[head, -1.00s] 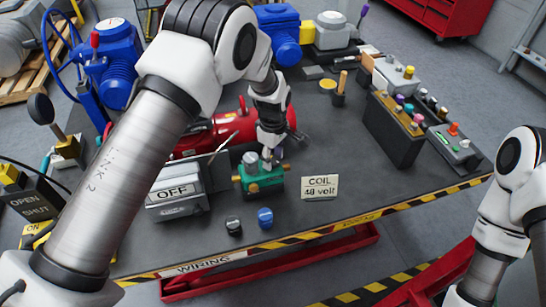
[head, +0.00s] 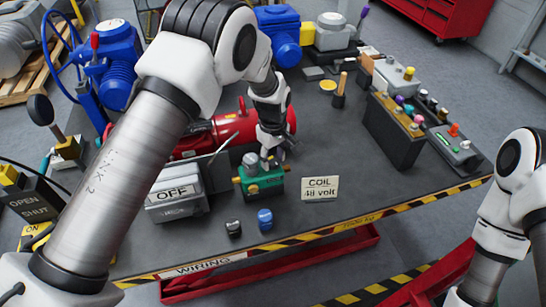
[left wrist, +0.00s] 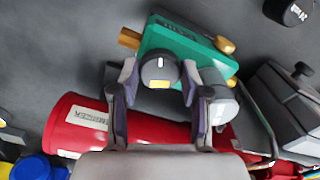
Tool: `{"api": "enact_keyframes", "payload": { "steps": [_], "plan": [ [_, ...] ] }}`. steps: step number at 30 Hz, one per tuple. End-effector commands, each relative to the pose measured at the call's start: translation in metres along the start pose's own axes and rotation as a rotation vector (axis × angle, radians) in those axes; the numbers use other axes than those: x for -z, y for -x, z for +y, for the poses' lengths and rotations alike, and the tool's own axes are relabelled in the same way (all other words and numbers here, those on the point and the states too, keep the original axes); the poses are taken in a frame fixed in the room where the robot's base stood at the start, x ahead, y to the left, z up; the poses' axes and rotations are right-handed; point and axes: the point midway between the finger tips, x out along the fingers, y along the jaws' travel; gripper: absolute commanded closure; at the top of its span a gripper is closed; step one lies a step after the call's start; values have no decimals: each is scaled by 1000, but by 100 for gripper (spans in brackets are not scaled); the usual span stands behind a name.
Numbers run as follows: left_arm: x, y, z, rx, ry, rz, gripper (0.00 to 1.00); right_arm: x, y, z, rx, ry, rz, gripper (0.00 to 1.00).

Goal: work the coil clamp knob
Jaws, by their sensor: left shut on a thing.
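The green valve body (head: 262,184) with brass ports stands on the bench, left of the COIL 48 volt sign. It also shows in the left wrist view (left wrist: 185,48). The coil clamp knob (left wrist: 160,72) is round and dark, with a white line and a yellow patch on its face. My left gripper (head: 272,163) reaches down onto the valve from above. In the left wrist view, its fingertips (left wrist: 160,80) lie on either side of the knob, shut on it. A grey cylinder (left wrist: 219,108) sits beside the right finger. My right gripper is out of view.
The OFF switch box (head: 175,195) with a raised lever stands left of the valve. A red tank (head: 235,125) lies behind. A black (head: 233,228) and a blue coil (head: 265,218) stand in front. The COIL sign (head: 320,189) is on the right, with bare bench beyond it.

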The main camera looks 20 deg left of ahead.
Motion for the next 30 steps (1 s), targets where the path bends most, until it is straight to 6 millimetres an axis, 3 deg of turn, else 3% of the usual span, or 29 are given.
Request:
{"api": "enact_keyframes", "payload": {
  "steps": [1, 2, 3, 17, 30],
  "plan": [
    [-2, -4, -3, 9, 0, -5, 44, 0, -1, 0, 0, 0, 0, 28],
    [-2, -4, -3, 9, 0, -5, 33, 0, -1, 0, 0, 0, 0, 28],
    [-2, -3, -2, 8, 0, -5, 29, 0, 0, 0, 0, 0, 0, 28],
    [0, 5, 0, 1, 1, 0, 29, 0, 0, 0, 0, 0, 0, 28],
    [-1, 73, 0, 3, 0, -1, 29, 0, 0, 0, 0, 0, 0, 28]
  ]
}}
